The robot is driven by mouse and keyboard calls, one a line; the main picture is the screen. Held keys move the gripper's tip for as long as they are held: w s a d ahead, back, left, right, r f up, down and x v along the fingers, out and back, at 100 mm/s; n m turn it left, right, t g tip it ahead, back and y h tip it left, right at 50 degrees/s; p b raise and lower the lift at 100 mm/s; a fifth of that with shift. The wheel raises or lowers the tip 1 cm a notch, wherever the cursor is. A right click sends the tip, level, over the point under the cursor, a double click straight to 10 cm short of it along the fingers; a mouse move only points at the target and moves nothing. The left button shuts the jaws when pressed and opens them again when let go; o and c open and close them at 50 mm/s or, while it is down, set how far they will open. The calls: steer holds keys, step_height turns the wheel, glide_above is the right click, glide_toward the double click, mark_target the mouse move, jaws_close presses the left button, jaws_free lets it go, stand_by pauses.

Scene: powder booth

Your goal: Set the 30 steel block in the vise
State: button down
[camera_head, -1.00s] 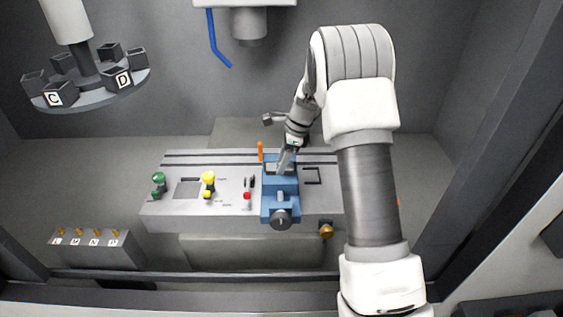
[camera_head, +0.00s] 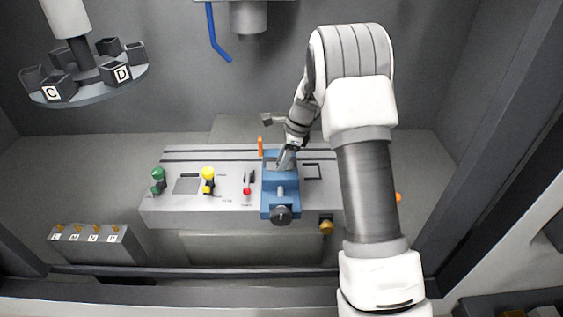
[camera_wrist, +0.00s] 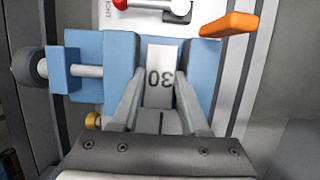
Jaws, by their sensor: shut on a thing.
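The steel block marked 30 (camera_wrist: 161,72) shows in the wrist view between my gripper's fingers, at the blue vise (camera_wrist: 119,52). My gripper (camera_wrist: 160,112) is shut on the block. In the head view, my gripper (camera_head: 282,162) reaches down to the top of the vise (camera_head: 281,203), and the block is too small there to make out. The block lies between the vise's blue parts in the wrist view; I cannot tell whether it touches the vise floor. The vise's screw and round knob (camera_wrist: 28,67) show at left.
An orange upright piece (camera_wrist: 229,25) stands close beside the vise. The grey bench (camera_head: 225,207) carries a green knob (camera_head: 158,176), a yellow knob (camera_head: 208,177) and a red-tipped lever (camera_head: 247,190). A round carousel (camera_head: 100,88) with lettered blocks hangs at upper left.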

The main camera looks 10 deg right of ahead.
steer(key=shift+c, duration=1.7)
jaws_free()
steer(key=v, duration=1.7)
steer(key=shift+r, duration=0.25)
